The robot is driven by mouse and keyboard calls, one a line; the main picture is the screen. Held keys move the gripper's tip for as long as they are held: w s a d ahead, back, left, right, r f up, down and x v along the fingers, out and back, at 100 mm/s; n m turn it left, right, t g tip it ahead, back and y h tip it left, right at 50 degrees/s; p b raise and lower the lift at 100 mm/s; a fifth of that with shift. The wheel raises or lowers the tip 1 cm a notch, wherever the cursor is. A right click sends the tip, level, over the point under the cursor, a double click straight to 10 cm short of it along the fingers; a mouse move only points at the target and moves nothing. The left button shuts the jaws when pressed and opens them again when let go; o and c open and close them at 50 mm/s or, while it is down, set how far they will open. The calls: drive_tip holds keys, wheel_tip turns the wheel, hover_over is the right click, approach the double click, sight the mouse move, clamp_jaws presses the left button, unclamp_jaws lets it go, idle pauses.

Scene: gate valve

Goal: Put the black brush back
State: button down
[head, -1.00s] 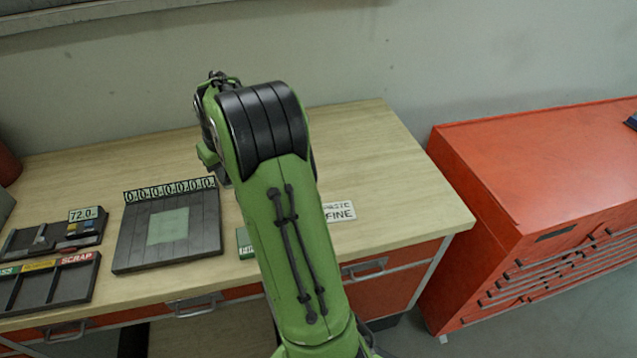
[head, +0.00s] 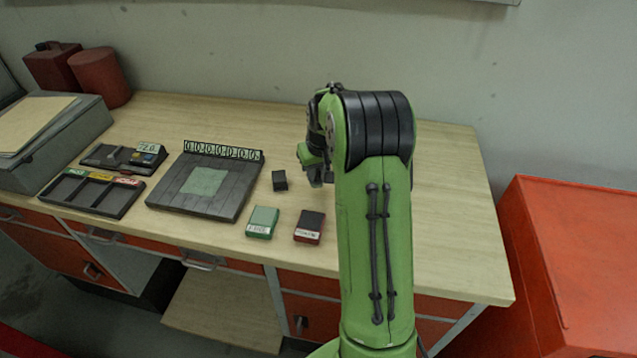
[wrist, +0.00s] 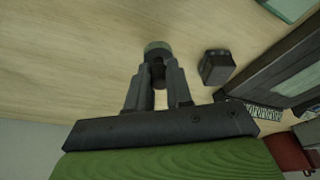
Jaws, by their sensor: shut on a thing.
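My gripper (wrist: 158,78) is shut on a small dark round thing with a grey-green end, which I take for the black brush (wrist: 157,50). The fingers hide part of it. In the head view my gripper (head: 318,178) is low over the bench, right of a small black block (head: 280,181), and what it holds cannot be made out there. The black block also shows in the wrist view (wrist: 216,67), apart from and to the right of the fingertips. Whether the held thing touches the bench is unclear.
The wooden bench (head: 450,225) is clear on the right. A dark plate with a green square (head: 205,182), a green box (head: 262,222) and a dark red box (head: 309,227) lie left of my arm. Trays (head: 92,192) stand further left. A red cabinet (head: 580,260) stands right.

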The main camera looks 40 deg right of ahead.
sight(317, 178)
drive_tip(key=shift+f, duration=1.5)
drive_tip(key=shift+f, duration=0.15)
drive_tip(key=c, duration=1)
unclamp_jaws()
